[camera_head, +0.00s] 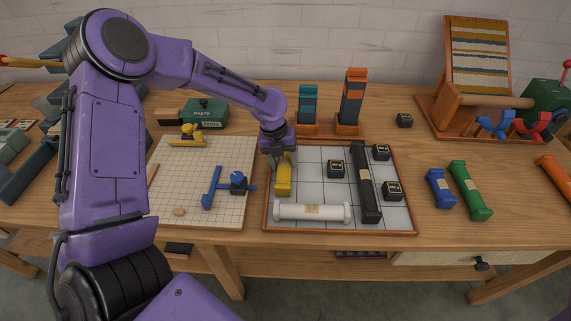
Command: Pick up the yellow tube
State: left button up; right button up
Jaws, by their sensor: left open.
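The yellow tube (284,182) stands or lies at the left side of the gridded tray (266,222), behind the white tube (312,211). My left gripper (281,158) is directly over its far end, with the fingers pointing down. The gripper is open. The fingers hide the far part of the yellow tube, and I cannot tell whether they touch it. My right gripper is not in view.
The tray also holds a black tube (366,185) and several small black boxes (335,169). A blue tube (440,188) and a green tube (469,190) lie to the right. Orange-based stands (351,103) rise behind the tray. A cutting mat (176,207) lies left.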

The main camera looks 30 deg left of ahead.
pick_arm(q)
jog(key=shift+f, duration=0.2)
jog(key=shift+s+r, duration=0.15)
jog(key=shift+s, duration=0.1)
jog(key=c, duration=0.9)
